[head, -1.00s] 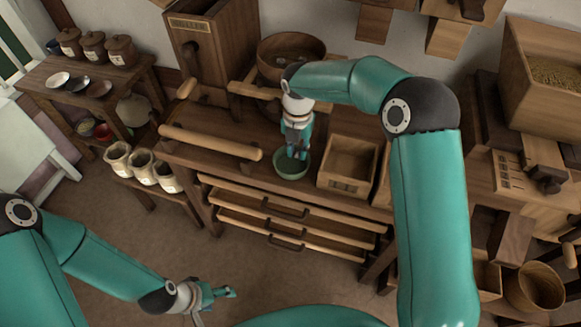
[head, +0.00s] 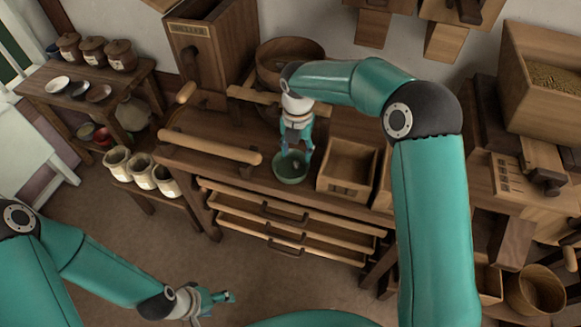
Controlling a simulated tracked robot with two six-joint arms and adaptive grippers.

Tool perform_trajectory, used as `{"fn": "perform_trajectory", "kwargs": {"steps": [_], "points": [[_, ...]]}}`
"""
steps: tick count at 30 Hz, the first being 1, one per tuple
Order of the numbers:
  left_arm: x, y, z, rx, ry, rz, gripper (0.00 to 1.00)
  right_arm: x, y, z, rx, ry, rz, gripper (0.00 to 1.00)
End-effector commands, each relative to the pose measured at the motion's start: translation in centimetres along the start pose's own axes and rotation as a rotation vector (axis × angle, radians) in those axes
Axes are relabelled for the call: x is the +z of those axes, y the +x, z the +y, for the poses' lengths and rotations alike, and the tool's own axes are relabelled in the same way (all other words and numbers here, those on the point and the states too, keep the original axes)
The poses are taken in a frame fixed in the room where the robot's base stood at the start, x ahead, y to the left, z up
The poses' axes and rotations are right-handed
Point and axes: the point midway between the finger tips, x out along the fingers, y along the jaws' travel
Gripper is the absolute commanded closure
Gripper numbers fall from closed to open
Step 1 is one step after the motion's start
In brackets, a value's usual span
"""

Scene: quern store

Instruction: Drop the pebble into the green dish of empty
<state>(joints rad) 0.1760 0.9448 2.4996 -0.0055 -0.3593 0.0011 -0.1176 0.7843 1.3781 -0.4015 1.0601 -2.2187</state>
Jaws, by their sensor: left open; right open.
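The green dish (head: 289,178) stands on the workbench, left of the open wooden box. My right gripper (head: 294,154) points down over the dish, its fingers spread on either side of the dish's middle. It is open. A small pale spot shows inside the dish between the fingers; it may be the pebble, but it is too small to be sure. My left gripper (head: 226,297) is low at the front, over the floor and well away from the bench. It is open and empty.
An open wooden box (head: 347,170) is close to the dish's right. A round wooden tub (head: 290,52) stands behind my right gripper. A wooden roller-like bar (head: 210,146) lies to the left. Drawers (head: 290,222) stand partly open below. Three pale sacks (head: 141,169) sit on a low shelf.

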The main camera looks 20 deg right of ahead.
Motion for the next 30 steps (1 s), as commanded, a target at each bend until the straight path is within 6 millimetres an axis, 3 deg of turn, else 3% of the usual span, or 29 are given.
{"fn": "perform_trajectory", "kwargs": {"steps": [9,15,21,30], "points": [[0.0,0.0,0.0,0.0,0.0,0.0,0.33,0.1,-6.3,0.1,0.004,0.0,-0.004,0.48],[0.0,0.0,0.0,0.0,0.0,0.0,0.33,0.1,-9.3,0.2,0.002,-0.001,-0.002,0.48],[0.0,0.0,0.0,0.0,0.0,0.0,0.33,0.1,-10.4,0.1,0.001,-0.002,0.0,0.48],[0.0,0.1,0.0,0.0,0.0,0.0,0.33,0.1,-10.4,0.1,0.001,-0.001,0.0,0.48]]}}
